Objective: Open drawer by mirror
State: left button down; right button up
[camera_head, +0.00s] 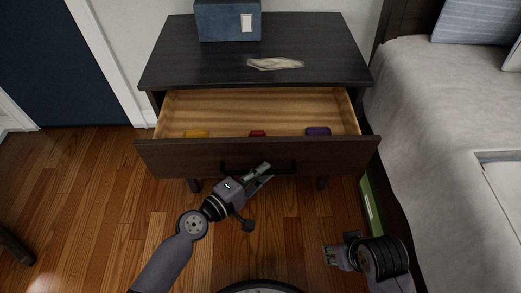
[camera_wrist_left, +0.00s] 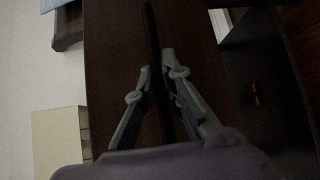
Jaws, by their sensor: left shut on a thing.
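The drawer (camera_head: 205,158) of the dark nightstand (camera_head: 190,62) stands pulled out in the head view. Its pale wooden inside shows a yellow item (camera_head: 196,134), a red item (camera_head: 258,133) and a purple item (camera_head: 318,131). My left gripper (camera_head: 262,172) is at the dark handle (camera_head: 284,167) on the drawer front. In the left wrist view its fingers (camera_wrist_left: 160,75) are closed around the handle bar (camera_wrist_left: 152,35). My right gripper (camera_head: 328,254) is low at the right, apart from the drawer and empty; its finger gap is unclear. No mirror shows.
A blue box (camera_head: 228,22) and a flat pale object (camera_head: 275,63) lie on the nightstand top. A bed (camera_head: 440,110) stands close at the right, with a green item (camera_head: 370,207) beside it. Wooden floor (camera_head: 80,190) is free at the left.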

pick_arm(q)
jog(key=shift+s, duration=2.3)
jog(key=c, duration=1.7)
grip_release()
jog(key=shift+v, duration=6)
jog(key=shift+d, duration=0.1)
